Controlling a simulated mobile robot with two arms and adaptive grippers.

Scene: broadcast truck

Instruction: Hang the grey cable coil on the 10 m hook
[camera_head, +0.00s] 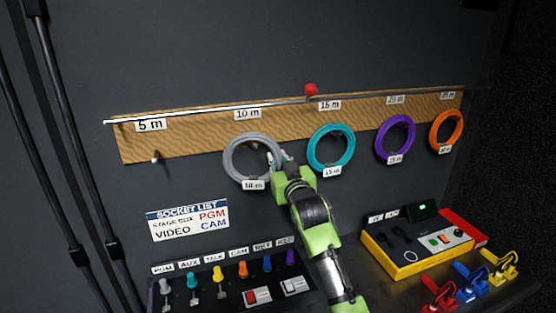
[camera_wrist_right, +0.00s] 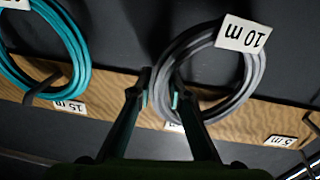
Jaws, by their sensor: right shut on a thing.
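The grey cable coil (camera_head: 230,160) is in front of the wooden hook board, below the printed "10 m" sign (camera_head: 247,114). Its own "10 m" tag (camera_head: 254,185) hangs at its lower edge. My right gripper (camera_head: 277,160) is shut on the coil's right side. In the right wrist view, which is upside down, the right gripper's fingers (camera_wrist_right: 160,92) straddle the grey coil (camera_wrist_right: 258,80). The 10 m hook is hidden, so I cannot tell whether the coil rests on it. My left gripper is not in view.
The teal coil (camera_head: 312,148), purple coil (camera_head: 378,140) and orange coil (camera_head: 432,132) hang to the right. The 5 m hook (camera_head: 155,157) is bare. A pale rod (camera_head: 200,113) crosses the board near a red ball (camera_head: 311,90). Socket panel and yellow case (camera_head: 408,268) stand below.

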